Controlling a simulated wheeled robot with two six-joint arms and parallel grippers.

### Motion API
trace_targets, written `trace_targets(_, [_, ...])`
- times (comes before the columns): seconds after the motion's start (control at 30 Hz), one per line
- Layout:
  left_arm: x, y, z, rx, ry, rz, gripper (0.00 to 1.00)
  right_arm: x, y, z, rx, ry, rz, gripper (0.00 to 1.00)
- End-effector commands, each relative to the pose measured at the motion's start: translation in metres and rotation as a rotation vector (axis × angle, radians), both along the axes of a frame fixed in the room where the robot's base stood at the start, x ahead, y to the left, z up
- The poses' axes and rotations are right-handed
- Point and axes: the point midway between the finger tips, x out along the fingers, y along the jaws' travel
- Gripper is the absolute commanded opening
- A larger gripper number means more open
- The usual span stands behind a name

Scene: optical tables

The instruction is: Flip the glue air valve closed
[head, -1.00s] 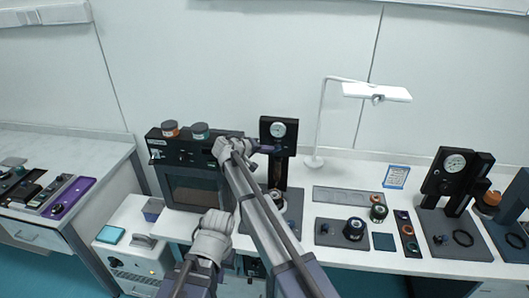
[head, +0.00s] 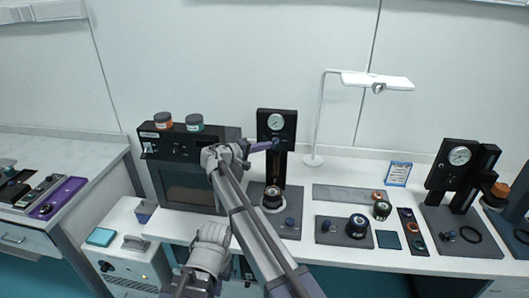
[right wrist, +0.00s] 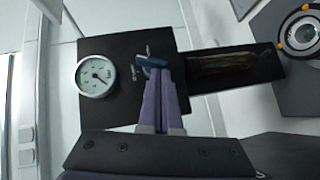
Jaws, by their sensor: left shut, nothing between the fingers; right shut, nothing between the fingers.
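The glue air valve's blue lever (right wrist: 150,62) sits on a black upright panel (right wrist: 112,115) beside a round white gauge (right wrist: 97,76). In the head view the same gauge (head: 275,122) is at the top of the black stand (head: 291,116), with the lever (head: 276,143) below it. My right gripper (right wrist: 158,72) is shut and empty. Its purple fingertips are at the lever's edge, touching or nearly so; I cannot tell which. It also shows in the head view (head: 268,146), reaching in from the left. My left arm is low in the head view; its fingers are hidden.
Left of the stand is a black oven-like box (head: 190,185) with two jars (head: 163,120) on top. A white lamp (head: 376,80) stands behind on the right. A second gauge stand (head: 460,156) is further right. Trays with small parts cover the table front.

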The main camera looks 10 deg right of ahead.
Motion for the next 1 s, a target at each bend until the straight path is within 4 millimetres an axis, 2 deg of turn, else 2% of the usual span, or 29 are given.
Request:
trace_targets(0.03, [0.0, 0.0, -0.011, 0.0, 0.0, 0.0, 0.0, 0.0, 0.0, -0.007, -0.024, 0.007, 0.0, 0.0])
trace_targets(0.27, [0.0, 0.0, -0.029, 0.0, 0.0, 0.001, 0.0, 0.0, -0.001, -0.009, -0.123, 0.039, 0.0, 0.0])
trace_targets(0.3, [0.0, 0.0, -0.024, 0.0, 0.0, 0.001, 0.0, 0.0, -0.001, -0.004, -0.119, 0.038, 0.0, 0.0])
trace_targets(0.67, [0.0, 0.0, -0.018, 0.0, 0.0, 0.001, 0.0, 0.0, -0.001, 0.001, -0.117, 0.038, 0.0, 0.0])
trace_targets(0.87, [0.0, 0.0, 0.0, 0.0, 0.0, 0.0, 0.0, 0.0, -0.001, 0.019, -0.117, 0.037, 0.0, 0.0])
trace_targets(1.0, [0.0, 0.0, 0.019, 0.0, 0.0, 0.0, 0.0, 0.0, 0.0, 0.037, -0.117, 0.038, 0.0, 0.0])
